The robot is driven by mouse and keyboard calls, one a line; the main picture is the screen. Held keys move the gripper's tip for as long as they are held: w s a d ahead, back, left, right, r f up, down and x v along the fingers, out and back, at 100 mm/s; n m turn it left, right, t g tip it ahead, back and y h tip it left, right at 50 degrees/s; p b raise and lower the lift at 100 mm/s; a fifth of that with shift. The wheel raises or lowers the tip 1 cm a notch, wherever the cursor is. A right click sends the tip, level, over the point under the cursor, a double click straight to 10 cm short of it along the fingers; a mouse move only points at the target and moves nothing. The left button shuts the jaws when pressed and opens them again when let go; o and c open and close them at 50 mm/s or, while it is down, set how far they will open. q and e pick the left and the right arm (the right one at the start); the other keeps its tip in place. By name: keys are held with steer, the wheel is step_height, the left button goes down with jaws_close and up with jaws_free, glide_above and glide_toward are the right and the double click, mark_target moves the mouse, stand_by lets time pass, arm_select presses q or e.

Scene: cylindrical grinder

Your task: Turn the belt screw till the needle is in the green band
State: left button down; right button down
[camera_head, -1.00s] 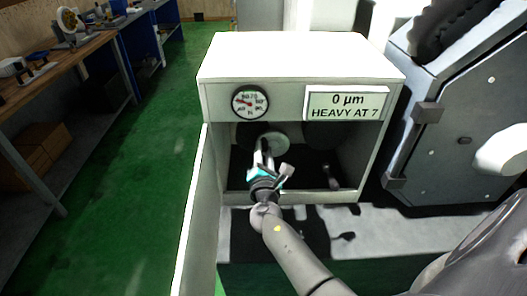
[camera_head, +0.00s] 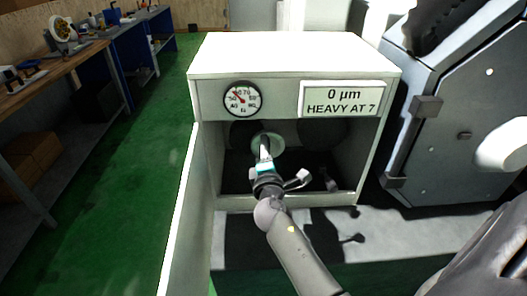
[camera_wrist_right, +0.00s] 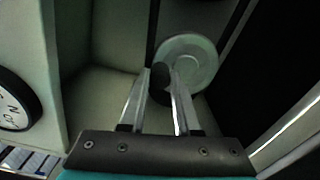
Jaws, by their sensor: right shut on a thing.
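The white gauge (camera_head: 242,99) with a red needle is on the front of the white cabinet, at its upper left. Its needle points to the upper left; I cannot make out a green band. My right gripper (camera_head: 264,146) reaches into the open bay below the gauge. In the right wrist view, its two fingers (camera_wrist_right: 160,82) are closed in on a small dark knob, the belt screw (camera_wrist_right: 160,74), which is partly hidden by them. A pale round disc (camera_wrist_right: 195,58) is just behind the fingertips. It also shows in the head view (camera_head: 276,141). My left gripper is not in view.
A display (camera_head: 343,99) on the cabinet reads "0 µm HEAVY AT 7". The cabinet's open door (camera_head: 180,220) stands to the left of my arm. A large grey machine (camera_head: 460,120) is on the right. A workbench (camera_head: 40,85) is at the far left beyond green floor.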

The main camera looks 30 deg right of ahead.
steer(key=shift+d+m, duration=0.1)
steer(key=shift+m, duration=0.2)
steer(key=c, duration=0.6)
jaws_free()
steer(key=shift+s, duration=0.1)
steer(key=shift+b+v, duration=1.35)
steer(key=shift+v, duration=6.25)
